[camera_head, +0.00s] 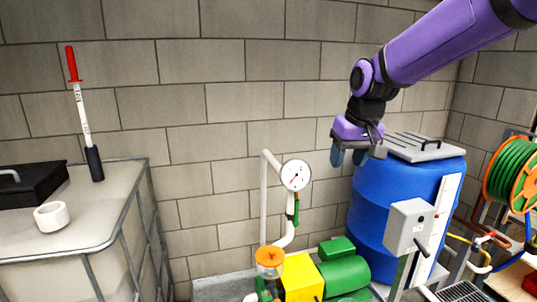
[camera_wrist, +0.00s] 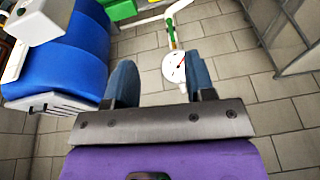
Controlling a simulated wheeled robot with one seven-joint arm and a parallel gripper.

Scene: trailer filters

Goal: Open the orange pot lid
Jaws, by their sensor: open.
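The orange pot lid (camera_head: 269,256) sits on a small pot at the bottom middle of the head view, beside a yellow block. It looks closed, with a small dark mark on top. My gripper (camera_head: 348,158) is up and to the right of it, in front of the grey wall near the blue barrel. Its two blue fingers are apart with nothing held, and they also show in the wrist view (camera_wrist: 160,78). I cannot make out the orange lid in the wrist view.
A round gauge (camera_head: 296,175) on a white pipe (camera_head: 264,205) rises behind the lid. A yellow block (camera_head: 302,278) and green motor (camera_head: 345,275) stand right of it. The blue barrel (camera_head: 375,215) and grey box (camera_head: 408,228) are farther right. A caged tank (camera_head: 95,215) stands left.

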